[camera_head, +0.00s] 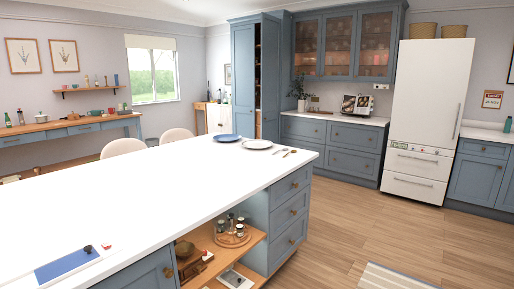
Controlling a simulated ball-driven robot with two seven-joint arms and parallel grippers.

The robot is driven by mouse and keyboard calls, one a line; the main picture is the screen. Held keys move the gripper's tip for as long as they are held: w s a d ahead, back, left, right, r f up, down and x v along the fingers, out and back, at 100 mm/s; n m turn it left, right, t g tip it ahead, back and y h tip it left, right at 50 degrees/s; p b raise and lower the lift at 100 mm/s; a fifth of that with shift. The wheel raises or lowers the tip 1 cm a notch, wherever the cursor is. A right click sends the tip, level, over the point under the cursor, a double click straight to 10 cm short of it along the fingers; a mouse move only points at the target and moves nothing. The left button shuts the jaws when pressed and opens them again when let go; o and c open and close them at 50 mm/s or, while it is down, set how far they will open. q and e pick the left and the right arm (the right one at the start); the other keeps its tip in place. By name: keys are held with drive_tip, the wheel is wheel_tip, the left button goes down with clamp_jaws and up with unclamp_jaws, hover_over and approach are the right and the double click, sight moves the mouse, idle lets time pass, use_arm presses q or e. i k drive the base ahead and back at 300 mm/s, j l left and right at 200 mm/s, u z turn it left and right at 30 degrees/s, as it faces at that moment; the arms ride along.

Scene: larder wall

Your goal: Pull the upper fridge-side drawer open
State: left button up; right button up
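Across the room at the right stands a tall white fridge (432,95). A blue base cabinet stands just left of it, and its upper drawer on the fridge side (355,136) looks shut, with a small dark knob. A larger lower drawer front (353,160) is under it and also looks shut. The fridge has two white drawer fronts of its own at the bottom, the upper one (420,164) with a bar handle; both look shut. Neither of my grippers is in view.
A long white-topped island (150,190) fills the left and middle foreground, with plates on its far end. Its open shelf (245,245) holds jars. Wooden floor (350,220) is clear between island and fridge. A striped rug (395,277) lies at the bottom right.

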sight(362, 137)
drive_tip(key=i+l+z, duration=0.65)
drive_tip(key=i, duration=0.15)
drive_tip(key=i+l+z, duration=0.15)
drive_tip(key=i+z, duration=0.5)
drive_tip(key=i, duration=0.2)
drive_tip(key=i+l+u, duration=0.1)
drive_tip(key=i, duration=1.65)
drive_tip(key=i+j+u, duration=0.2)
drive_tip(key=i, duration=0.4)
drive_tip(key=i+l+u, duration=0.15)
drive_tip(key=i, duration=0.4)
drive_tip(key=i+u, duration=0.2)
drive_tip(key=i, duration=0.4)
drive_tip(key=i+l+u, duration=0.2)
drive_tip(key=i, duration=0.4)
drive_tip(key=i+l+u, duration=0.15)
drive_tip(key=i, duration=0.45)
